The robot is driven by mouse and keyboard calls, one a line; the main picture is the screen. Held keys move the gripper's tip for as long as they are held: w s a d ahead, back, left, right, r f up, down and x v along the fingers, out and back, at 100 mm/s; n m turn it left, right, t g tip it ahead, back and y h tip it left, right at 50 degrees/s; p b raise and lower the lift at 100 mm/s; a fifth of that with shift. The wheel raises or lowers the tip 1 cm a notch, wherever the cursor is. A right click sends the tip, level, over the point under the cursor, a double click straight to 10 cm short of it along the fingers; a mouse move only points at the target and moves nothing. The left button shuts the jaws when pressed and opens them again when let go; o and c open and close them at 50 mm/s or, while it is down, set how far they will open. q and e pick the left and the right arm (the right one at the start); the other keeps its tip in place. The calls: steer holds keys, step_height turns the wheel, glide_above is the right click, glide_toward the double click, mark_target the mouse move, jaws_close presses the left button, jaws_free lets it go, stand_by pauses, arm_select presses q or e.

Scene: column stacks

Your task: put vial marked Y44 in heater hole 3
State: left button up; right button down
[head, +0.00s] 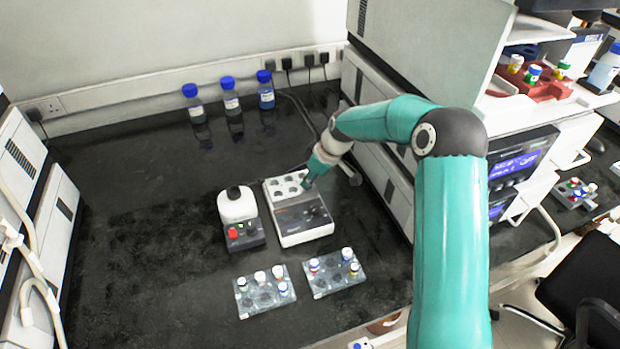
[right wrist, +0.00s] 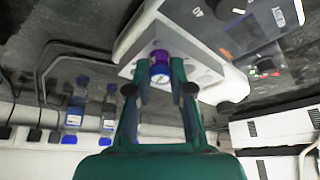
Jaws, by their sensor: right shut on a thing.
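The heater (head: 302,222) stands mid-bench, with a white block with holes (head: 285,189) at its far end; the block also shows in the right wrist view (right wrist: 207,72). My right gripper (head: 313,178) is over the block's right side in the head view. In the right wrist view the gripper (right wrist: 160,78) is shut on a vial (right wrist: 160,66) with blue and purple colouring. The vial is at the block's face; how deep it sits in a hole, if at all, I cannot tell. Its marking cannot be read. My left gripper is not in view.
A small mixer with a white top (head: 238,208) stands left of the heater. Two vial racks (head: 243,305) (head: 320,290) with capped vials lie in front. Blue-capped bottles (head: 232,103) stand at the back. White instruments (head: 375,130) stand close on the right.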

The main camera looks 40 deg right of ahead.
steer(key=c, duration=0.6)
jaws_free()
steer(key=shift+c, duration=0.2)
steer(key=shift+r, duration=0.1)
steer(key=shift+r+p, duration=1)
steer(key=shift+r, duration=0.6)
steer(key=shift+r+p, duration=0.75)
steer(key=shift+r, duration=0.6)
